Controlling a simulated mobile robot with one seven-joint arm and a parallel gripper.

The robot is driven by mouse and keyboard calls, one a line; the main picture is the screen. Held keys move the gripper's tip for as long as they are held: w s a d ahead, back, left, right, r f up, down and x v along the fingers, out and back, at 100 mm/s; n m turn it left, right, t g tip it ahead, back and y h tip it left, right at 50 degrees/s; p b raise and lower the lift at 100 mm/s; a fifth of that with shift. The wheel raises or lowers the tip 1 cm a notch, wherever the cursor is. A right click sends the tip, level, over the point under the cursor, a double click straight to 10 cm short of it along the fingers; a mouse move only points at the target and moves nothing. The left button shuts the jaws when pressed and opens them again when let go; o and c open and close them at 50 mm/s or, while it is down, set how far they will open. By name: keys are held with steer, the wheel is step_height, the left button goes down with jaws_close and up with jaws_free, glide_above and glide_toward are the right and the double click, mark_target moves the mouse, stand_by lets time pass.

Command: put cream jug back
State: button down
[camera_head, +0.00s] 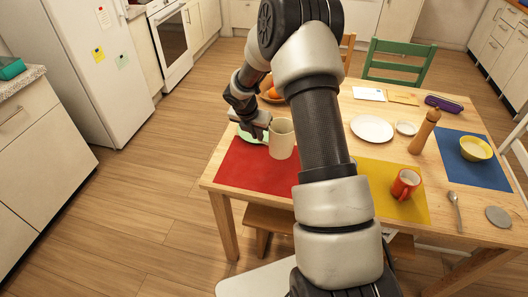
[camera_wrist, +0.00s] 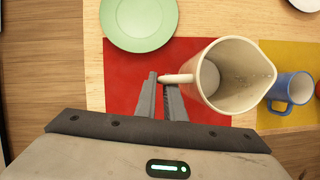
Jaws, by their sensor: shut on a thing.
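The cream jug (camera_head: 282,140) is upright at the back of the red mat (camera_head: 252,170). In the wrist view I look down into the open top of the jug (camera_wrist: 245,82), and it looks empty. My gripper (camera_head: 264,124) is to the left of the jug. In the wrist view my gripper (camera_wrist: 163,84) is shut on the jug's handle (camera_wrist: 178,78), which points left. I cannot tell whether the jug's base touches the mat.
A green plate (camera_wrist: 138,20) lies left of the jug, with a blue mug (camera_wrist: 290,92) to its right. A red mug (camera_head: 405,184) stands on the yellow mat (camera_head: 375,178). A pepper mill (camera_head: 424,132) and white plate (camera_head: 372,128) are farther right. My arm hides the table's middle.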

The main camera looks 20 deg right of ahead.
steer(key=shift+f+b, duration=0.3)
steer(key=shift+f, duration=2.6)
steer(key=shift+f, duration=0.1)
steer(key=c, duration=1.8)
jaws_free()
steer(key=shift+c, duration=0.2)
